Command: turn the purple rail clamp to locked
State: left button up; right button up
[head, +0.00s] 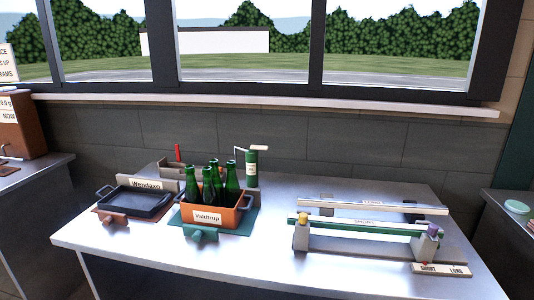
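The purple rail clamp (432,228) is a small purple knob on top of a grey block at the right end of the green rail (350,225). It is too small here to tell whether it is turned to locked. An orange-yellow piece (303,217) sits on the grey block at the rail's left end. Neither of my grippers shows in the head view.
A sign (440,269) reading SHORT and LONG lies at the table's front right. A pale rail (370,205) lies behind the green one. An orange crate (215,215) of green bottles and a dark tray (137,200) stand left. The table's front middle is clear.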

aim_at(432, 230)
jog(key=k+l, duration=0.1)
jog(key=l, duration=0.45)
jog(key=k+l, duration=0.1)
jog(key=l, duration=0.95)
jog(key=k+l, duration=0.15)
jog(key=l, duration=0.4)
jog(key=k+l, duration=0.1)
jog(key=l, duration=0.4)
